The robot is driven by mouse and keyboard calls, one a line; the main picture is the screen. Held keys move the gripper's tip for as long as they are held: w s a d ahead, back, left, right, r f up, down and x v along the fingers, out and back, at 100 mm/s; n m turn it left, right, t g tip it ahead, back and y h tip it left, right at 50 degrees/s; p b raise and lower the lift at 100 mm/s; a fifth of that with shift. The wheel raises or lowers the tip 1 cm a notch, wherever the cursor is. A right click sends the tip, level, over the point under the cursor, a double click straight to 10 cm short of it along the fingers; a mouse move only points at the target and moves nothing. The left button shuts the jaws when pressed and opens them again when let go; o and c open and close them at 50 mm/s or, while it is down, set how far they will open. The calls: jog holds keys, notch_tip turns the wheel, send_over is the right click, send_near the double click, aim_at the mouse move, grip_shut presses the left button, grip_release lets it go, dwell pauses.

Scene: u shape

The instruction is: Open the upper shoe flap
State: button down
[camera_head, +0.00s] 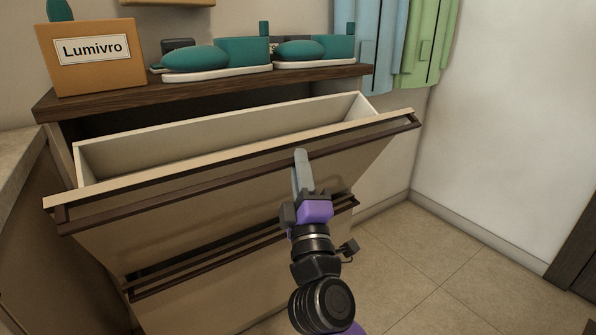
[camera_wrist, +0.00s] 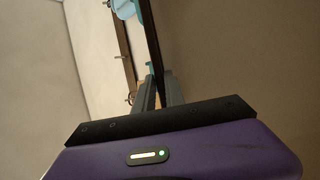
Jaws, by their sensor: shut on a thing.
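The upper shoe flap (camera_head: 240,180) of the cabinet is tilted outward, with its cream inner compartment (camera_head: 240,130) showing open at the top. A long dark handle bar (camera_head: 180,182) runs along its upper edge. My gripper (camera_head: 300,158) is at this bar, right of its middle, and its fingers are shut on it. In the wrist view the fingers (camera_wrist: 165,92) close around the dark bar (camera_wrist: 152,45). The finger tips are partly hidden behind the bar.
The lower flap (camera_head: 230,285) is below, with its own dark handle (camera_head: 150,288). Blue and green garments (camera_head: 425,45) hang at the back. Tiled floor (camera_head: 450,260) is clear on the right.

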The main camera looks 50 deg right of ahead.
dwell(0.4)
jog(key=c, duration=1.4)
grip_release()
jog(key=b+v, duration=0.2)
jog(key=v, duration=0.6)
